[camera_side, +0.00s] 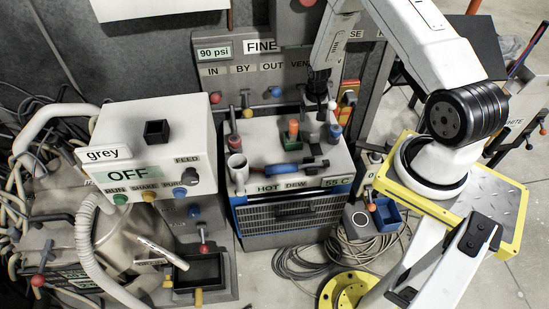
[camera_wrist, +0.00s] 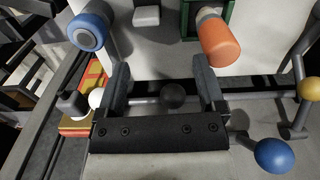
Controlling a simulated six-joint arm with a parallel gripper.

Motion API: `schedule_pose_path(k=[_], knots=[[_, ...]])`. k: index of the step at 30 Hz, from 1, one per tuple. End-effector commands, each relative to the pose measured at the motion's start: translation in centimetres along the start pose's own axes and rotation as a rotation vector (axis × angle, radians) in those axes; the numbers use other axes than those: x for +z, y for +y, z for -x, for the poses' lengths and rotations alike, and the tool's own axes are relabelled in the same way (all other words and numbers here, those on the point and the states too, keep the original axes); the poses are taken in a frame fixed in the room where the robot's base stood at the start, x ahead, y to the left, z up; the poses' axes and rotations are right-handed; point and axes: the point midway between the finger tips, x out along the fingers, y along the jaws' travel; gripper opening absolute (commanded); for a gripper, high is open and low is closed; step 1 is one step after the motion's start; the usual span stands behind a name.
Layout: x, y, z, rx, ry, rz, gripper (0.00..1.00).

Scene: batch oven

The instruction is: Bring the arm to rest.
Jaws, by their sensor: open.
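My gripper (camera_side: 318,100) points down over the back edge of the white-topped oven unit (camera_side: 262,150), in front of the labelled valve panel (camera_side: 270,72). In the wrist view my gripper (camera_wrist: 164,88) has its two dark fingers wide apart. A dark round knob (camera_wrist: 173,95) on a grey rod shows between the fingers; I cannot tell how far below them it is. I see nothing gripped.
An orange-capped knob (camera_wrist: 218,38), a blue-capped knob (camera_wrist: 88,30) and a blue ball lever (camera_wrist: 274,155) stand close around my gripper. A grey control box (camera_side: 150,150) reading OFF stands left. Cables (camera_side: 320,260) lie on the floor.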

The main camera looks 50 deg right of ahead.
Motion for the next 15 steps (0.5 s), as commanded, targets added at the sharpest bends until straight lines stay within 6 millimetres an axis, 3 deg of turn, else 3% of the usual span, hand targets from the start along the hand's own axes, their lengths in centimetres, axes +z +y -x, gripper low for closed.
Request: schedule_pose_path(k=[8, 15], knots=[[1.0, -3.5, 5.6, -0.009, 0.034, 0.109, 0.88], [3.2, -6.5, 10.7, -0.019, 0.064, 0.218, 0.88]])
